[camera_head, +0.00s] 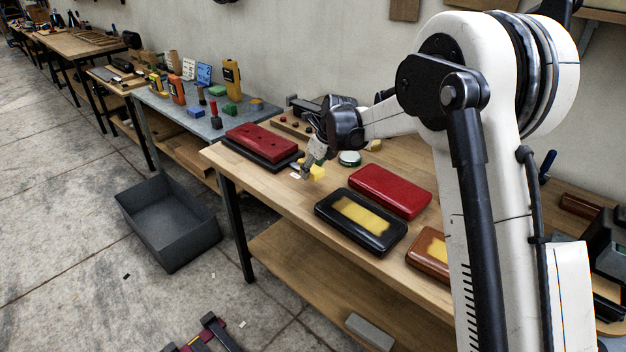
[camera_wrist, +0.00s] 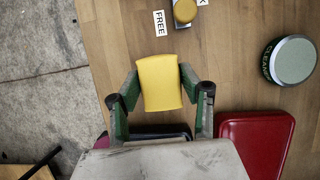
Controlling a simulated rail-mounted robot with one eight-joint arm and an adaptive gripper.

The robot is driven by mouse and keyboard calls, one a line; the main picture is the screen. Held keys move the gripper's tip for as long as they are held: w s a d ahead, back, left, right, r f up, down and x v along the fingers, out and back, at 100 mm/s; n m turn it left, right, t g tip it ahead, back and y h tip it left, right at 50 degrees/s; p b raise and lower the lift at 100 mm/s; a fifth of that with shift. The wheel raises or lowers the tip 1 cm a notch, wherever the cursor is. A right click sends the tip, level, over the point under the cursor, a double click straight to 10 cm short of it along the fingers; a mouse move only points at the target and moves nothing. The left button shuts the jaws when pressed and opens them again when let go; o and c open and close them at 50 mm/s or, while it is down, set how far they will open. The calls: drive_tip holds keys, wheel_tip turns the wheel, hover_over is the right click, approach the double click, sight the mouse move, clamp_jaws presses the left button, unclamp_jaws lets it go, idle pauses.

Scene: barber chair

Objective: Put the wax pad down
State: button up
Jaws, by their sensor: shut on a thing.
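The wax pad (camera_wrist: 159,83) is a yellow block between the two green-padded fingers of my gripper (camera_wrist: 160,92) in the wrist view. My gripper is shut on its sides. In the head view the gripper (camera_head: 308,167) is low over the front part of the wooden bench (camera_head: 280,200), and the yellow pad (camera_head: 317,172) shows at its tip. I cannot tell whether the pad touches the bench top. A white label reading FREE (camera_wrist: 160,23) lies on the wood just beyond the pad.
A black tin with yellow wax (camera_head: 362,218), its red lid (camera_head: 390,190) and a brown tin (camera_head: 426,253) lie to the right. A round CLEANER tin (camera_wrist: 289,60) stands behind. A red case (camera_head: 262,140) is left. A round yellow piece (camera_wrist: 185,11) lies beside the label.

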sight(313, 186)
drive_tip(key=shift+w+d+f, duration=0.2)
drive_tip(key=shift+w+f, duration=0.05)
drive_tip(key=shift+f, duration=1.9)
drive_tip(key=shift+f, duration=0.2)
drive_tip(key=o, duration=1)
drive_tip(key=shift+r, duration=0.1)
